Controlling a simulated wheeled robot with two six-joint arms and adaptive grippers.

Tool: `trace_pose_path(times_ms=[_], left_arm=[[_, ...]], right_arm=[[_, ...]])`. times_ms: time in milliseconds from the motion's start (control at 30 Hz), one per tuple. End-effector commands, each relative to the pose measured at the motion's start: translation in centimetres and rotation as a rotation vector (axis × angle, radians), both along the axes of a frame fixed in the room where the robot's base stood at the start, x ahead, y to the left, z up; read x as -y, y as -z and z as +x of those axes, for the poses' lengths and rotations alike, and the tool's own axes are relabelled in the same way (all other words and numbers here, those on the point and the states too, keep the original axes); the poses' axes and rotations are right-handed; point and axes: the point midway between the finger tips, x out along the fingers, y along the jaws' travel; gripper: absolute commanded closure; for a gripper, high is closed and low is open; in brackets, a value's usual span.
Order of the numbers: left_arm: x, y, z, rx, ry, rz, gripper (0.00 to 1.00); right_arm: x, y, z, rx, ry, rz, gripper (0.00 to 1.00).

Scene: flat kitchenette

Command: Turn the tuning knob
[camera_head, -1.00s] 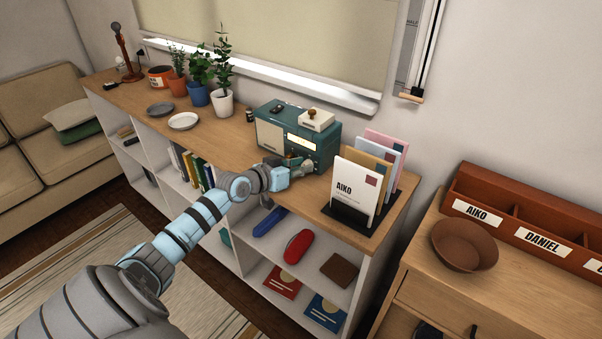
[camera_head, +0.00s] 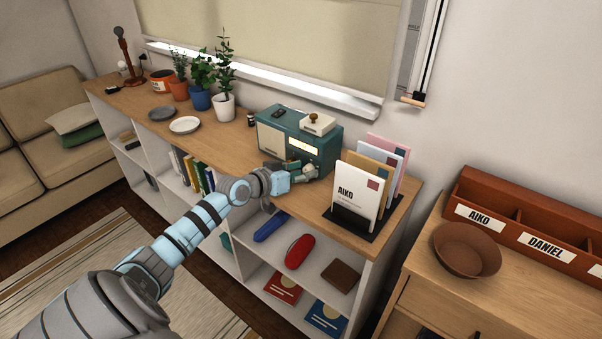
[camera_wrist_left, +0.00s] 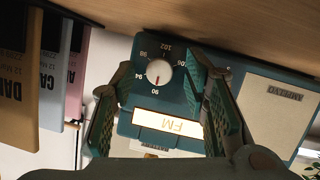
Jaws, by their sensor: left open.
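The teal radio (camera_head: 272,138) stands on the wooden shelf top, with a dark item and a white box on top of it. In the left wrist view the radio (camera_wrist_left: 182,99) appears upside down. My left gripper (camera_head: 312,173) is at the radio's front. In the left wrist view its open fingers (camera_wrist_left: 160,88) stand either side of the knob, apart from it. My right gripper is not in view.
A letter rack (camera_head: 348,222) with several envelopes stands right of the radio, close to my gripper. Plates and potted plants (camera_head: 224,105) stand to the left. A brown bowl (camera_head: 467,250) is on the cabinet at right.

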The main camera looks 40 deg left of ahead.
Motion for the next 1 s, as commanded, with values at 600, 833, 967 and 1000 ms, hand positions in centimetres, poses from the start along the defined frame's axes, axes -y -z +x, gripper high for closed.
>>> trace_pose_path(times_ms=[600,833,967,1000], left_arm=[[-0.7,-2.4,-7.0,-0.001,0.003,0.001,0.59],[-0.7,-2.4,-7.0,-0.001,0.001,0.000,0.59],[-0.7,-2.4,-7.0,-0.001,0.000,0.000,0.59],[-0.7,-2.4,-7.0,-0.001,0.000,0.000,0.59]], right_arm=[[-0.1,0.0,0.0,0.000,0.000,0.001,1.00],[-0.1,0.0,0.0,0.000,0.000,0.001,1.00],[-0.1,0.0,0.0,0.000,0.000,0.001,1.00],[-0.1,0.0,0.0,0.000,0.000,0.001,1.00]])
